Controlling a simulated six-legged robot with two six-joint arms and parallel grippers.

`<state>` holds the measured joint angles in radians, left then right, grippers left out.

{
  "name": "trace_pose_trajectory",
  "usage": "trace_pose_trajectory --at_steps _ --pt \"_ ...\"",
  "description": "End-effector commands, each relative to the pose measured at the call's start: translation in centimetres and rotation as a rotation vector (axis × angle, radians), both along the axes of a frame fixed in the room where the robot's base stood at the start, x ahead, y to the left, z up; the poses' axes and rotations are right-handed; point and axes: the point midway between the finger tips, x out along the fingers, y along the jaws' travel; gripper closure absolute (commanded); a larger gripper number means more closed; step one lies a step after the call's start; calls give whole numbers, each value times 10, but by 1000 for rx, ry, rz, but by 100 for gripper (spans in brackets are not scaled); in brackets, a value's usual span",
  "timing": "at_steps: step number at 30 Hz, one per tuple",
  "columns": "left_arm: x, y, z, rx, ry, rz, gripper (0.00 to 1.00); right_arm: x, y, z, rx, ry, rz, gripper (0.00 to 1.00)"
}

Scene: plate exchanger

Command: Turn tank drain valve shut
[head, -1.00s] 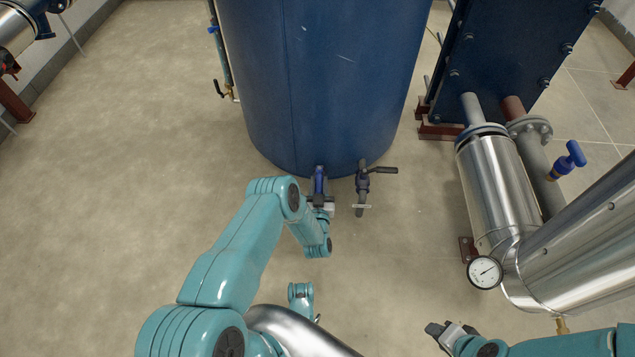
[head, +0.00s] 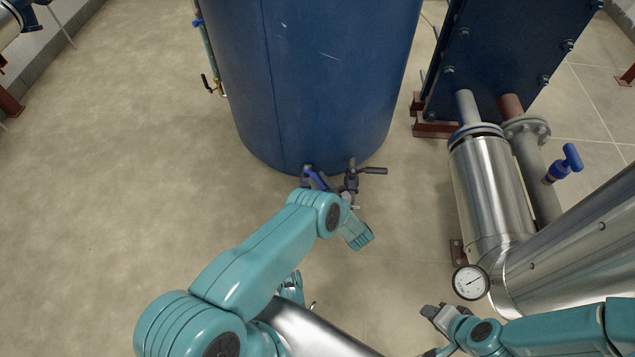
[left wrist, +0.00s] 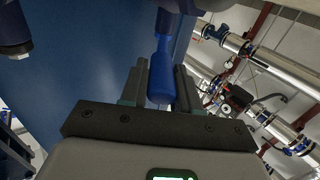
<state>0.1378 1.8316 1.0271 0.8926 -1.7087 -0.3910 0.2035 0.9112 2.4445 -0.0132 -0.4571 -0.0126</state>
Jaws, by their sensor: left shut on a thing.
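The blue tank (head: 320,80) stands at the top middle of the head view. Two small valves sit at its foot. The left one has a blue lever handle (head: 316,180), which slants down to the right; the right one has a black lever (head: 371,170). My left gripper (head: 325,186) is at the blue handle, partly hidden by my own arm. In the left wrist view the blue handle (left wrist: 161,72) lies between the two dark fingers, and the gripper is shut on it. My right gripper (head: 437,314) hangs low at the right, away from the valves; its jaw opening is unclear.
A shiny insulated pipe (head: 492,190) with a round gauge (head: 470,282) runs along the right. A dark blue plate exchanger (head: 500,50) stands behind it. A side pipe with a black handle (head: 207,83) is left of the tank. The floor (head: 110,170) at left is clear.

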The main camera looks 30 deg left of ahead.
Motion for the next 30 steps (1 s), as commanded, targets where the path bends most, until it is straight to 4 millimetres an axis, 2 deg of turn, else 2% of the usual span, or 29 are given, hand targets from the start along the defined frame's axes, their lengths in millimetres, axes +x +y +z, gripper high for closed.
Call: trace_pose_trajectory --at_steps 12,27,28,30 --pt "3 2 2 2 -5 152 100 0 0 0 0 -2 -1 57" --pt "3 3 2 3 -3 171 100 0 0 0 0 -1 0 57" --pt "3 3 2 3 -3 171 66 0 0 0 0 -1 0 57" --pt "3 3 2 3 -3 171 48 0 0 0 0 -2 -1 57"
